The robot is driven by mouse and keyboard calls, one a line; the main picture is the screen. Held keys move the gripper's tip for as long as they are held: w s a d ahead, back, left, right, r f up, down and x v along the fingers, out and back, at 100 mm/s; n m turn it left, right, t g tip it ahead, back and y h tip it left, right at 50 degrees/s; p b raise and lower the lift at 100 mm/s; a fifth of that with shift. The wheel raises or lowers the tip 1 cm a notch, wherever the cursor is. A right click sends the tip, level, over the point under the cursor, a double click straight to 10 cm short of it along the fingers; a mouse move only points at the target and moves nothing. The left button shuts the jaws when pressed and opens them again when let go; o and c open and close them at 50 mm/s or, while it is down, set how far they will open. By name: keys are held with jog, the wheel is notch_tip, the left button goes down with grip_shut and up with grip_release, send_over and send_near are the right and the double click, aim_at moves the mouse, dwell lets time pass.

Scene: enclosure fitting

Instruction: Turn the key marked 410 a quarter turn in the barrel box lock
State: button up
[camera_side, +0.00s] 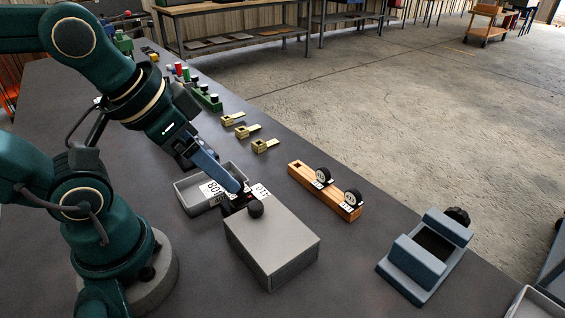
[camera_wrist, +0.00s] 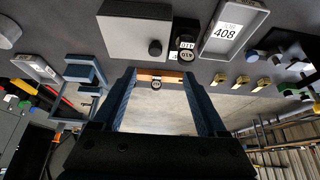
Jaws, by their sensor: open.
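A small black lock block (camera_wrist: 186,36) stands between the grey box and the tray in the wrist view. It carries a white tag reading 410, and a second 410 tag sits on a dark round key head (camera_wrist: 186,57) at its near end. In the side view the lock block (camera_side: 232,206) is partly covered by my gripper (camera_side: 243,187), whose blue fingers reach down close to it. My gripper is open in the wrist view (camera_wrist: 160,74), with nothing clearly held between its fingers. Whether the fingers touch the key, and how deep the key sits, I cannot tell.
A grey box (camera_side: 272,245) with a black knob stands in front. A tray (camera_side: 185,198) marked 408 lies behind the lock. A wooden rack (camera_side: 307,178) holds two black round-headed keys. A blue vise-like fixture (camera_side: 425,255) stands right. Brass pieces (camera_side: 265,146) line the far edge.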

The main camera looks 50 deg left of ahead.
jog(key=c, duration=0.4)
jog(key=g, duration=0.3)
send_near(236, 176)
notch_tip(236, 176, down, 2)
jog(key=d, duration=0.3)
jog(key=shift+c, duration=0.2)
jog(key=w+a+f+g, duration=0.1)
jog(key=f, duration=0.1)
jog(key=w+a+f+g, duration=0.1)
jog(key=f, duration=0.1)
jog(key=shift+w+a, duration=0.2)
jog(key=shift+a, duration=0.2)
jog(key=shift+s+a+f+g, duration=0.15)
jog(key=shift+f+g, duration=0.15)
jog(key=shift+f, duration=2.5)
jog(key=shift+c, duration=0.2)
